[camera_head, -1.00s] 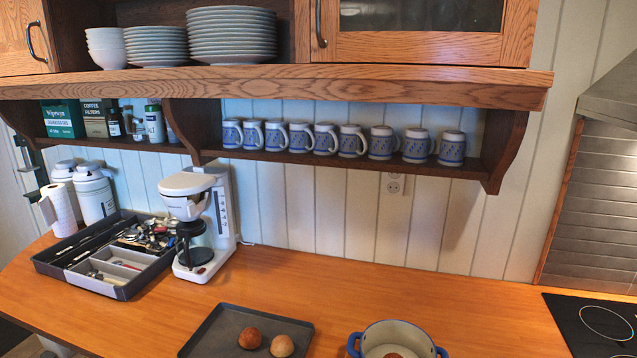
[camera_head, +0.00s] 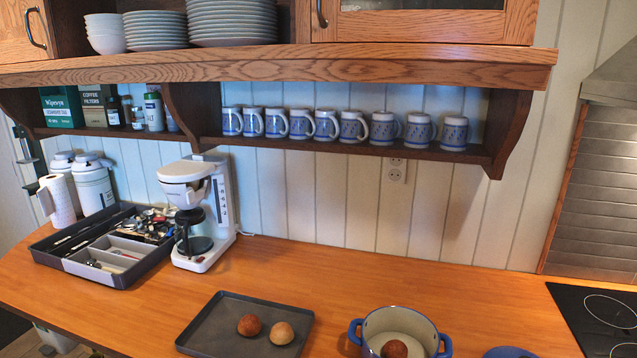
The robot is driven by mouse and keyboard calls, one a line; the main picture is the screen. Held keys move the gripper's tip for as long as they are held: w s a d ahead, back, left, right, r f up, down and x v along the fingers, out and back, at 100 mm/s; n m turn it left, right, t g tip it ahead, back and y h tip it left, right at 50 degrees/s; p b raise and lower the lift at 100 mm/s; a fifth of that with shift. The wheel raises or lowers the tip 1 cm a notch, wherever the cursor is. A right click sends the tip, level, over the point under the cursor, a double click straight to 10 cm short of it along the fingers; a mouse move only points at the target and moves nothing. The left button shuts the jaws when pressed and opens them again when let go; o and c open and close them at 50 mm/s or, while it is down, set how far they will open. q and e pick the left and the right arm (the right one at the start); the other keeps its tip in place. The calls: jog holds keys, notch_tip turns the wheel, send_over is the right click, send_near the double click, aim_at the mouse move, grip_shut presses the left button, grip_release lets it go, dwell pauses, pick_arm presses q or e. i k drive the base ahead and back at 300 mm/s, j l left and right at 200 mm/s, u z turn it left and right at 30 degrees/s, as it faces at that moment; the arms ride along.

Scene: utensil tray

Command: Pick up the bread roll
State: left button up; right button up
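A dark reddish-brown roll (camera_head: 249,325) and a lighter tan roll (camera_head: 281,333) lie side by side on a dark flat baking tray (camera_head: 205,338) at the front of the wooden counter. Another brown roll (camera_head: 394,349) sits inside a blue-handled pot with a pale interior (camera_head: 399,321), to the right of the tray. The pot and this roll are cut by the bottom edge of the picture. Neither of my grippers can be made out in the head view.
A utensil tray (camera_head: 113,277) and a white coffee maker (camera_head: 222,205) stand at the back left. A blue round thing (camera_head: 509,353) shows at the bottom edge. A black cooktop (camera_head: 590,315) is at right. The middle counter is clear; a shelf with mugs (camera_head: 353,127) hangs above.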

aim_at(249, 325)
jog(key=i+j+z, duration=0.1)
jog(key=j, duration=0.3)
jog(key=i+j+z, duration=0.15)
jog(key=j, duration=0.25)
jog(key=j+z, duration=0.1)
jog(key=j, duration=0.3)
jog(key=i, duration=0.05)
